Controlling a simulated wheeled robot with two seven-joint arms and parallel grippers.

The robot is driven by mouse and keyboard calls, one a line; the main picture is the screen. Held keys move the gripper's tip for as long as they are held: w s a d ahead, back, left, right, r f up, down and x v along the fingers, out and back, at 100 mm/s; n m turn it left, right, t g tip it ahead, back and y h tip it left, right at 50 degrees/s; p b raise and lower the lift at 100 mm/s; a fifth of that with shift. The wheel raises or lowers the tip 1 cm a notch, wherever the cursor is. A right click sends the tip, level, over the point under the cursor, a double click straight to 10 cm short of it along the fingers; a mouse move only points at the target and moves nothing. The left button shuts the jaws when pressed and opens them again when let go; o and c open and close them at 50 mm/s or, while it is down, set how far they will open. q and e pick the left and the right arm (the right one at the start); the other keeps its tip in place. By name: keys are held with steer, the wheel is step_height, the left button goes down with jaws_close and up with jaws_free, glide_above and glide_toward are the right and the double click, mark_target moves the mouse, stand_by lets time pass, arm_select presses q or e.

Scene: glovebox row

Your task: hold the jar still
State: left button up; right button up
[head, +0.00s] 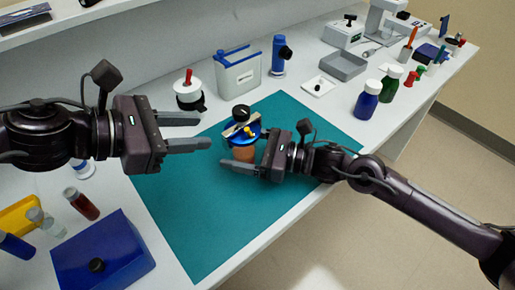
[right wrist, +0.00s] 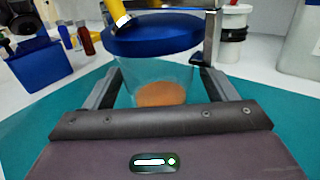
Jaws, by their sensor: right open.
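The jar (right wrist: 162,90) is clear, with a wide blue lid (right wrist: 152,35) and orange-brown contents at its bottom. It stands upright on the teal mat (head: 180,220); in the head view its blue lid (head: 241,131) and brown lower part (head: 243,154) show. A metal bar, a black knob and a yellow part sit on or over the lid. My right gripper (head: 238,156) is open, with its fingers on either side of the jar; contact cannot be told. My left gripper (head: 204,130) is open and empty, left of the jar and pointing toward it.
A white pot with a red-handled top (head: 189,92), a grey container (head: 237,72) and a blue cylinder (head: 281,56) stand behind the mat. A blue box (head: 103,252) and vials are at front left. Bottles (head: 367,98) stand at right. The front mat is clear.

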steer(key=shift+w+a, duration=0.15)
steer(key=shift+a, duration=0.3)
steer(key=c, duration=1.3)
